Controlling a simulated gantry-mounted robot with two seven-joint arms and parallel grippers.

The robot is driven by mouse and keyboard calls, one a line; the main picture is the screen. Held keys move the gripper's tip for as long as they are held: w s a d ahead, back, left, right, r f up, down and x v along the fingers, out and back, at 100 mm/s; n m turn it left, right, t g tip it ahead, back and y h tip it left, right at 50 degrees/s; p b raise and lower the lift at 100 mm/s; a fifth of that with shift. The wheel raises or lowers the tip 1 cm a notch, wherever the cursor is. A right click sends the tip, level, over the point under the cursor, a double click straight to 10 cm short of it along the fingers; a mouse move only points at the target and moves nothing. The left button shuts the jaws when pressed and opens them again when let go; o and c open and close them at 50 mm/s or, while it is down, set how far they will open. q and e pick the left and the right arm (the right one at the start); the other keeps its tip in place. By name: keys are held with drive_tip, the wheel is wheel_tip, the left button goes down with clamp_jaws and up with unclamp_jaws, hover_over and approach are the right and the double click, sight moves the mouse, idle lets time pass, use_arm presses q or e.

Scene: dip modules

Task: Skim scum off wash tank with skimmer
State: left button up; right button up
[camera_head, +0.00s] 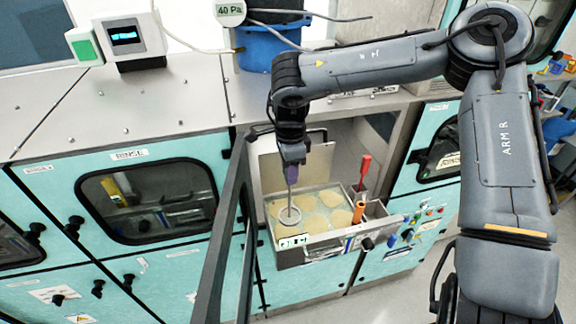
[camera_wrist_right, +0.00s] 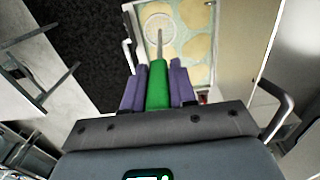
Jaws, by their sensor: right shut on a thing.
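The wash tank (camera_head: 291,243) is an open steel basin with pale water behind an open door. Several tan scum patches (camera_head: 313,222) float on it; they also show in the right wrist view (camera_wrist_right: 197,47). My right gripper (camera_head: 291,176) points down over the tank's left part. It is shut on the green handle (camera_wrist_right: 158,88) of the skimmer. The skimmer's round head (camera_head: 290,215) is at the tank's front left, at or near the water surface; I cannot tell how deep. In the right wrist view the skimmer head (camera_wrist_right: 160,27) lies over pale patches. My left gripper is not in view.
An open door (camera_head: 229,225) stands left of the tank. Tools with a red handle (camera_head: 364,165) and an orange handle (camera_head: 359,212) stand at the tank's right side. A blue bucket (camera_head: 265,48) sits on the steel top above.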

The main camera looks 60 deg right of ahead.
drive_tip(key=shift+f, duration=0.15)
wheel_tip(320, 180, down, 4)
drive_tip(key=b, duration=0.4)
drive_tip(key=shift+f+b, duration=0.95)
drive_tip(key=shift+f, duration=0.9)
drive_tip(key=shift+s, duration=0.1)
drive_tip(key=s+d+p, duration=0.4)
drive_tip(key=s+d, duration=0.2)
drive_tip(key=shift+p, duration=0.35)
